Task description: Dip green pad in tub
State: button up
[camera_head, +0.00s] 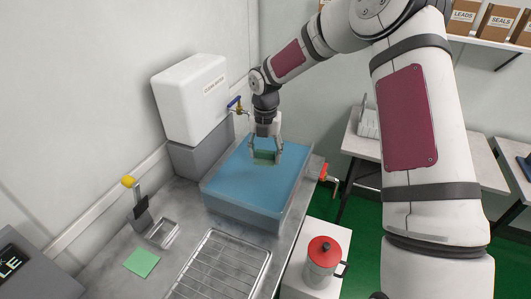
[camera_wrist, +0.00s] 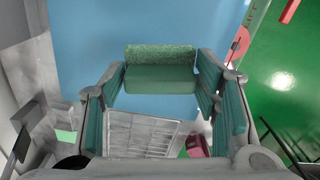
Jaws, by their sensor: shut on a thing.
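The tub (camera_head: 240,211) is a grey-walled basin filled with blue water, on the metal counter. My gripper (camera_head: 265,160) is over the water, pointing down, and is shut on the green pad (camera_head: 264,155). In the wrist view the pad (camera_wrist: 161,68) sits between the two fingers of my gripper (camera_wrist: 160,82); it has a rough green strip and a smoother green block. Blue water shows behind it in both views. I cannot tell whether the pad's lower face touches the water.
A white water tank (camera_head: 191,100) with a blue-handled tap stands behind the tub. A wire rack (camera_head: 222,268), a flat green square (camera_head: 141,262) and a yellow-knobbed lever (camera_head: 129,182) are nearer on the counter. A red-lidded pot (camera_head: 323,255) stands to the right.

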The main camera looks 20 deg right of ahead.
jog(key=shift+f+b, duration=1.9)
jog(key=shift+f, duration=3.4)
jog(key=shift+r, duration=0.15)
jog(key=shift+r+p, duration=2.2)
jog(key=shift+r, duration=4.2)
jog(key=m, duration=0.1)
jog(key=s+m, duration=0.1)
jog(key=m, duration=0.2)
jog(key=shift+s+f+m, duration=0.25)
jog(key=shift+f+m, duration=0.05)
jog(key=m, duration=0.1)
jog(key=s+m, duration=0.1)
jog(key=m, duration=0.1)
jog(key=shift+f+m, duration=0.2)
jog(key=shift+m, duration=0.1)
jog(key=s+f+m, duration=0.2)
jog(key=s+m, duration=0.5)
jog(key=m, duration=1.5)
jog(key=shift+s+f, duration=0.2)
